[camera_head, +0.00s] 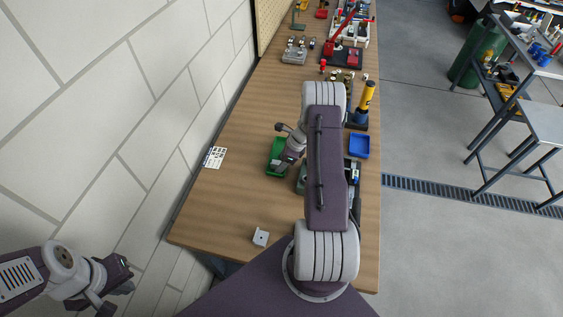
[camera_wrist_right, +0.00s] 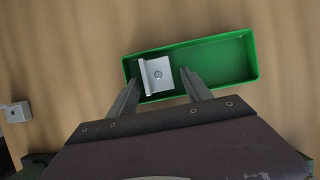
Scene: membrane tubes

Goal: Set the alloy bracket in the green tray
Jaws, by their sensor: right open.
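The green tray (camera_wrist_right: 215,62) lies on the wooden bench; in the head view its green rim (camera_head: 272,160) shows partly behind my right gripper. A grey alloy bracket (camera_wrist_right: 157,76) with a hole lies in the left end of the tray in the right wrist view. My right gripper (camera_wrist_right: 159,74) is open, one finger on each side of this bracket. A second, similar bracket (camera_wrist_right: 15,112) lies on the bench outside the tray; the head view shows a bracket (camera_head: 261,237) near the bench's front edge. My left gripper (camera_head: 119,287) is open and empty, off the bench at lower left.
A white printed card (camera_head: 214,157) lies near the wall. Several tools and parts crowd the bench's far end. Bare bench lies between the card and the front bracket.

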